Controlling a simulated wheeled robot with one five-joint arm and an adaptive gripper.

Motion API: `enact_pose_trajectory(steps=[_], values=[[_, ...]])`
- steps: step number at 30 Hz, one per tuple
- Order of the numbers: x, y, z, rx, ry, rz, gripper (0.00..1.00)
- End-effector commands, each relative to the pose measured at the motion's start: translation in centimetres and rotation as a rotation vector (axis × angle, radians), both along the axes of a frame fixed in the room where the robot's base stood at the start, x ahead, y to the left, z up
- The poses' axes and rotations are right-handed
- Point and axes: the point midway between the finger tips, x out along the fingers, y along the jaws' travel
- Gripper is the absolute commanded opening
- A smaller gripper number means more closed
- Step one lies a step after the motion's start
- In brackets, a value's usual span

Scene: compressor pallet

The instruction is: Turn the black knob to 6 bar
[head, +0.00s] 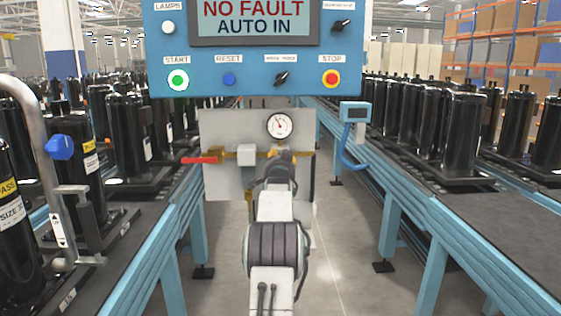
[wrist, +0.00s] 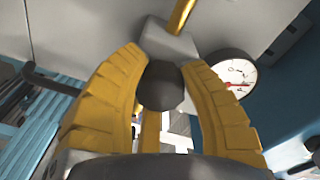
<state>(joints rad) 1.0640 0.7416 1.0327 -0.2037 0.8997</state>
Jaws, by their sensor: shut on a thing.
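The black knob (wrist: 161,86) shows in the wrist view between the two yellow fingers of my gripper (wrist: 168,95). The fingers are closed around its sides. The knob sits on a grey block (wrist: 168,42) with a brass pipe. In the head view my gripper (head: 283,156) is at the grey panel (head: 225,128), and my arm hides the knob there. The round white gauge (head: 279,126) is just above the gripper; its needle points up and to the left. The gauge also shows in the wrist view (wrist: 233,75), right of the fingers. Its numbers are too small to read.
A red lever (head: 199,160) sticks out at the panel's left. A blue control box (head: 255,85) hangs above and reads "NO FAULT AUTO IN". Conveyors with black compressors (head: 455,128) run along both sides. A metal handle with a blue knob (head: 60,147) stands at the left.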

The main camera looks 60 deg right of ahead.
Motion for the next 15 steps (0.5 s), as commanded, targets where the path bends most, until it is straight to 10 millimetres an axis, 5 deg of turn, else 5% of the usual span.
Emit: enact_pose_trajectory(steps=[15], values=[[0.39,0.21,-0.07,0.134,-0.213,0.005,0.06]])
